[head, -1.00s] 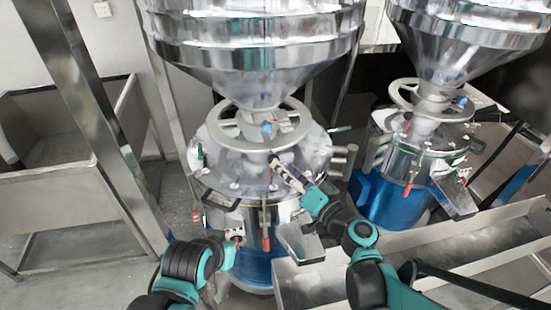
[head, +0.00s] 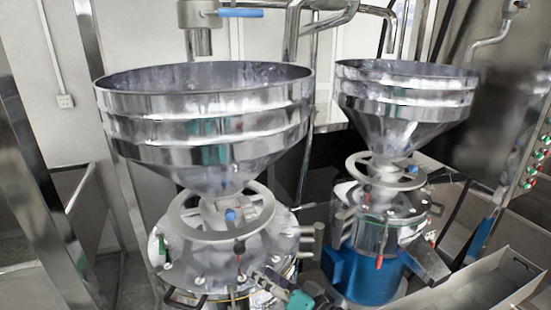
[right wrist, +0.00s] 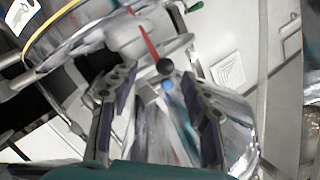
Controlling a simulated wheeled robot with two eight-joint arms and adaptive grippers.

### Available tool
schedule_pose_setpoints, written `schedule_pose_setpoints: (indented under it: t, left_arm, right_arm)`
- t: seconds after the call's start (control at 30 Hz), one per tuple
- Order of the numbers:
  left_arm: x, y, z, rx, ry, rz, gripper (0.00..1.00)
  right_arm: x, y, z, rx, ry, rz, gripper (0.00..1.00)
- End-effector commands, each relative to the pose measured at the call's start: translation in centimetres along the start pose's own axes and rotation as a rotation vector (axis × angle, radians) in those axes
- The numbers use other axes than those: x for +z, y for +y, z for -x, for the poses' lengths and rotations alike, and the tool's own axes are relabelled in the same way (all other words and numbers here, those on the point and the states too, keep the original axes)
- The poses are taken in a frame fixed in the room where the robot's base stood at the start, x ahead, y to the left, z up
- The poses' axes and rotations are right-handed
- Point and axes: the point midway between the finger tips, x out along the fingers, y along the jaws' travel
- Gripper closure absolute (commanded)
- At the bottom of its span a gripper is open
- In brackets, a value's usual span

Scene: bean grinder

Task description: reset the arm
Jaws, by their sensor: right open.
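The near bean grinder (head: 215,255) stands with its large steel hopper (head: 205,125) on top and a grey handwheel (head: 222,215) below it. My right gripper (head: 264,280) is at the front right of the grinder body, low in the head view. In the right wrist view my right gripper (right wrist: 158,82) has its two fingers apart. A red lever (right wrist: 148,40) with a black knob (right wrist: 165,67) shows near and between the fingertips; I cannot tell whether they touch. Nothing is held. My left gripper is out of view.
A second grinder with a blue base (head: 365,275) stands to the right, under its own hopper (head: 405,95). A metal trough (head: 470,290) lies at the lower right. A steel post (head: 40,190) rises at the left. Pipes hang above the hoppers.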

Motion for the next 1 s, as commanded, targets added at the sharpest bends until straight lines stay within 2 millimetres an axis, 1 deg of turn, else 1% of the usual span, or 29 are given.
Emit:
schedule_pose_setpoints:
  t: [0.07, 0.17, 0.27, 0.3, 0.37, 0.4, 0.5, 0.6, 0.67, 0.73, 1.0]
  left_arm:
    - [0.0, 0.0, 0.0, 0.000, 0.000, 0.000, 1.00]
    - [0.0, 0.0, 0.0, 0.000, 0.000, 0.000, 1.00]
    - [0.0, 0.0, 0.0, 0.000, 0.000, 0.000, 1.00]
    - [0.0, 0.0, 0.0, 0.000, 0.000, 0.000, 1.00]
    - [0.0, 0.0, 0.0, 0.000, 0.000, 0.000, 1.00]
    - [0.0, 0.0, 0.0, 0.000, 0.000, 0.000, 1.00]
    - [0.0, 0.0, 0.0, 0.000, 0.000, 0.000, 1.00]
    - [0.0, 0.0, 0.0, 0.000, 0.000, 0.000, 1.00]
    - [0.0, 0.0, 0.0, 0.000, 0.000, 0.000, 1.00]
    - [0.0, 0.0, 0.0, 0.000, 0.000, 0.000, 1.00]
    - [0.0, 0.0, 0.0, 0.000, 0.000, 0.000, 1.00]
  right_arm:
    - [1.4, 0.6, 1.5, 0.069, -0.083, 0.037, 0.52]
    - [3.5, 2.4, 4.5, 0.205, -0.212, 0.081, 0.52]
    - [5.3, 4.9, 8.4, 0.374, -0.332, 0.121, 0.52]
    - [5.9, 6.0, 10.2, 0.446, -0.373, 0.134, 0.52]
    - [6.5, 7.5, 13.0, 0.554, -0.423, 0.151, 0.52]
    - [6.7, 8.4, 14.8, 0.624, -0.448, 0.161, 0.52]
    - [6.9, 10.1, 18.8, 0.770, -0.492, 0.181, 0.52]
    - [6.7, 11.1, 21.5, 0.869, -0.511, 0.196, 0.52]
    - [6.7, 11.4, 22.5, 0.904, -0.517, 0.201, 0.52]
    - [6.6, 11.6, 23.0, 0.925, -0.520, 0.204, 0.52]
    - [6.5, 11.7, 23.0, 0.928, -0.520, 0.205, 0.52]
